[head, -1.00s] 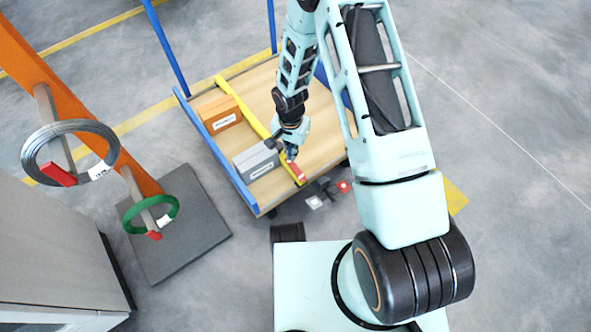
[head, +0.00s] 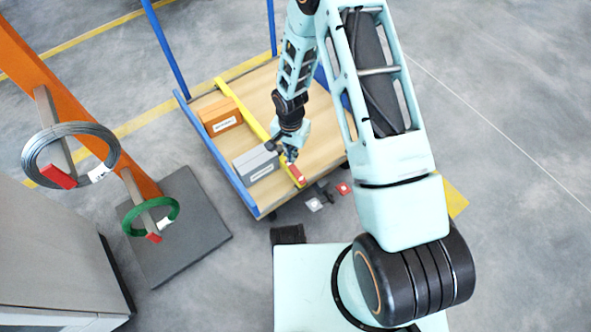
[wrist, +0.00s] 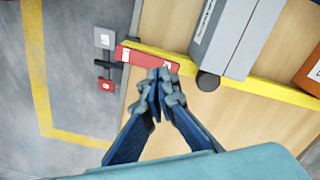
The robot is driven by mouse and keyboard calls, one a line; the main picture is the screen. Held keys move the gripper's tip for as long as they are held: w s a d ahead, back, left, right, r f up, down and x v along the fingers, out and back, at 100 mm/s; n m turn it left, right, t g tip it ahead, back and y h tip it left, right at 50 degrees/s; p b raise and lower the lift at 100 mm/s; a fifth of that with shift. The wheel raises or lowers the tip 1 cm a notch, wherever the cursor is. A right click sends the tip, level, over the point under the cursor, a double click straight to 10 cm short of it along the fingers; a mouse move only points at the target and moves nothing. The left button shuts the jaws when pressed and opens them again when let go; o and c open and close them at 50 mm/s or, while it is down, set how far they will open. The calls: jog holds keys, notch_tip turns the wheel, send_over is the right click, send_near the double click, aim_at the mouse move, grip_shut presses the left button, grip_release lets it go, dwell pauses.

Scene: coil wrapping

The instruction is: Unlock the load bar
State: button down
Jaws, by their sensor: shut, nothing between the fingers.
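The load bar (head: 244,111) is a yellow bar lying across the wooden deck of a blue-framed cart. It also shows in the wrist view (wrist: 262,88). A red latch (head: 296,173) sits at its near end, and in the wrist view the red latch (wrist: 143,57) has small white marks. My gripper (head: 290,156) is at this near end of the bar. In the wrist view its fingertips (wrist: 163,72) are together and empty, right at the edge of the red latch. I cannot tell whether they touch it.
A grey box (head: 257,163) and an orange box (head: 219,116) stand on the cart deck (head: 270,80), left of the bar. Red and grey pedals (head: 343,188) show at the cart's near edge. A rack at left holds a grey coil (head: 112,150) and a green coil (head: 136,209).

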aim_at(292, 166)
jog(key=shift+f+b, duration=1.55)
jog(key=shift+f, duration=0.55)
dwell(1.0)
jog(key=shift+r, duration=0.15)
jog(key=shift+r+p, duration=2.3)
jog(key=shift+r, duration=1.15)
jog(key=shift+w, duration=0.1)
